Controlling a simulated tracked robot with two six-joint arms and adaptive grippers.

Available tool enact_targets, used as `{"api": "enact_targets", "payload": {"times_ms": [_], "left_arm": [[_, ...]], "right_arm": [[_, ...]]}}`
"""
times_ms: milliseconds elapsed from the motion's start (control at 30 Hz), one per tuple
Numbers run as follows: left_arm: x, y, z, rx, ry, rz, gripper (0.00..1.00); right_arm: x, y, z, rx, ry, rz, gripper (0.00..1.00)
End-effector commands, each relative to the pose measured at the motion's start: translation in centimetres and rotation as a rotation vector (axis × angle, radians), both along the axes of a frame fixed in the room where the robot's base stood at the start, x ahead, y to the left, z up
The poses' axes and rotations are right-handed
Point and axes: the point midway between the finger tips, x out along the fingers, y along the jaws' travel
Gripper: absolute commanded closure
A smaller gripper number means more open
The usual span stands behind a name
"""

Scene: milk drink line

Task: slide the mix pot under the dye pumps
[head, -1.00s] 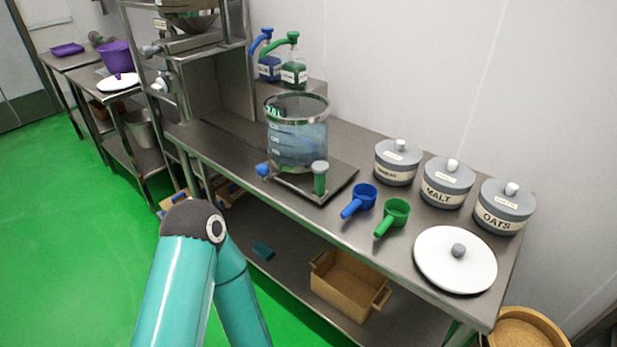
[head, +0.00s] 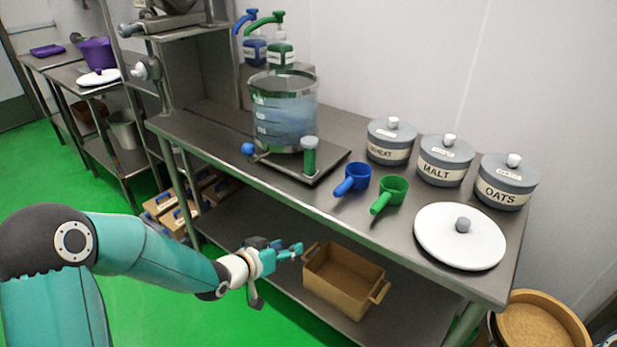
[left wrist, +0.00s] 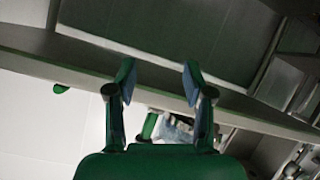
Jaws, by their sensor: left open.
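The mix pot (head: 284,122) is a clear, marked vessel with a metal rim and bluish contents. It stands on a dark flat base (head: 325,167) on the steel bench, with a blue knob (head: 248,149) and a green post with a grey cap (head: 310,157) at its front. The blue dye pump (head: 255,50) and the green dye pump (head: 281,52) stand behind the pot on a raised block. My left gripper (head: 292,250) is open and empty, low in front of the bench, apart from the pot. Its two fingers stand apart in the left wrist view (left wrist: 158,80). My right gripper is out of view.
A blue scoop (head: 352,181), a green scoop (head: 389,195), a white lid (head: 460,247) and lidded wheat, malt and oats canisters (head: 445,165) stand to the right on the bench. A wooden crate (head: 345,280) sits on the lower shelf. The bench front edge lies above my gripper.

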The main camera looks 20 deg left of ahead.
Motion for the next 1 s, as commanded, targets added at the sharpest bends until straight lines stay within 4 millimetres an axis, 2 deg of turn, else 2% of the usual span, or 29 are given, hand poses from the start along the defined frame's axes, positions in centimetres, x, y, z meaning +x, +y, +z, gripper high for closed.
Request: {"api": "enact_targets", "payload": {"times_ms": [33,100,200,300,400,567,1000], "left_arm": [[1.6,1.7,2.3,0.029,-0.137,-0.005,0.48],[2.5,3.2,6.9,0.068,-0.287,-0.027,0.48],[2.5,4.5,11.9,0.116,-0.437,-0.059,0.48],[2.2,4.9,14.8,0.147,-0.514,-0.082,0.48],[2.5,4.8,15.8,0.157,-0.539,-0.091,0.48],[4.3,4.1,15.9,0.157,-0.536,-0.094,0.48],[13.0,0.8,15.8,0.156,-0.535,-0.094,0.48]], "right_arm": [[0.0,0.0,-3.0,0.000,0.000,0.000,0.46],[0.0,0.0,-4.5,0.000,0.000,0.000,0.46],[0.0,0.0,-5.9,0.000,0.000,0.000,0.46],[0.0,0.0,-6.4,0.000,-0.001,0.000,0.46],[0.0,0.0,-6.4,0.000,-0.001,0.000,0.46],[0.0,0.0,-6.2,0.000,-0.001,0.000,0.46],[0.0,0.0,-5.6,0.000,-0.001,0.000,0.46]]}}
